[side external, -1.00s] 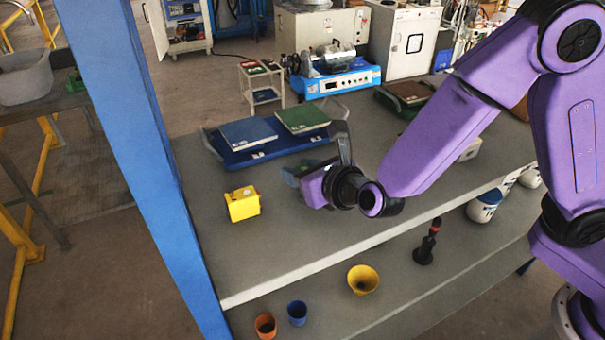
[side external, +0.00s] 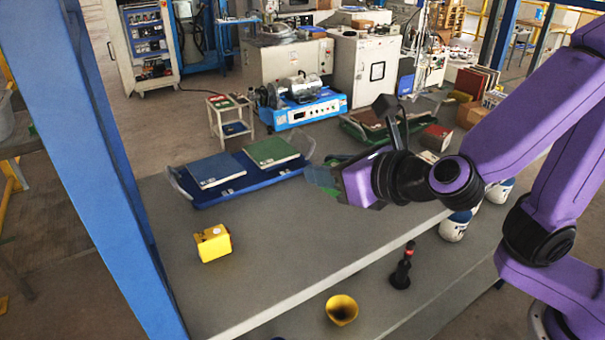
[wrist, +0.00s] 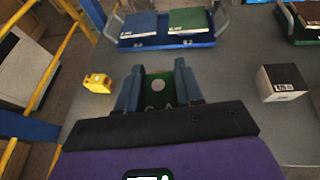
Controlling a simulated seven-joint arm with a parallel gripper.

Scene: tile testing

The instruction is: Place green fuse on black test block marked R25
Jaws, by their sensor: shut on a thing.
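My gripper (side external: 322,178) is above the grey table, pointing left in the side view, its fingers partly hidden by the wrist. In the wrist view, its two blue-grey fingers (wrist: 158,70) are shut on a green piece (wrist: 160,97) with a pale round spot, which I take for the green fuse. A bit of green also shows beside the fingers in the side view (side external: 331,192). A black-topped block (wrist: 281,78) with a pale label stands apart, right of the gripper in the wrist view. Its label is too small to read. In the side view it is mostly hidden behind the wrist.
A blue tray (side external: 237,190) holds a blue tile (side external: 215,170) and a green tile (side external: 271,151). A yellow box (side external: 213,243) stands near the table's left edge. Another tray (side external: 355,132) lies behind the gripper.

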